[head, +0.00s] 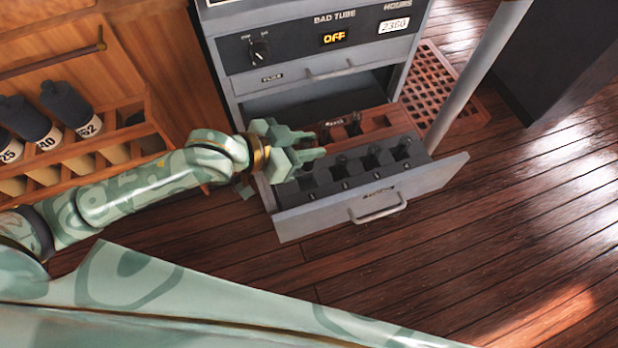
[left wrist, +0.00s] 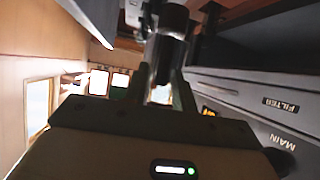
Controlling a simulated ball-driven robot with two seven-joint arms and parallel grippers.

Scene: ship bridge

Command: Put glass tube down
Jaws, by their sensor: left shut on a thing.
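My left gripper (head: 312,144) is over the left side of an open grey drawer (head: 440,178). In the left wrist view, my left gripper (left wrist: 162,85) is shut on the glass tube (left wrist: 166,50), which shows dark with a shiny grey part between the fingers. In the head view I cannot make out the held tube clearly. The drawer holds dark slotted blocks (head: 372,158) with several small dark upright pieces at the front, and a reddish-brown board behind. My right gripper is in neither view.
The grey cabinet (head: 320,72) above the drawer has a dial and an "OFF" display. A wooden rack (head: 125,142) at left holds several dark-capped rolls. A pale post (head: 478,75) stands right of the drawer. The plank floor (head: 480,250) in front is clear.

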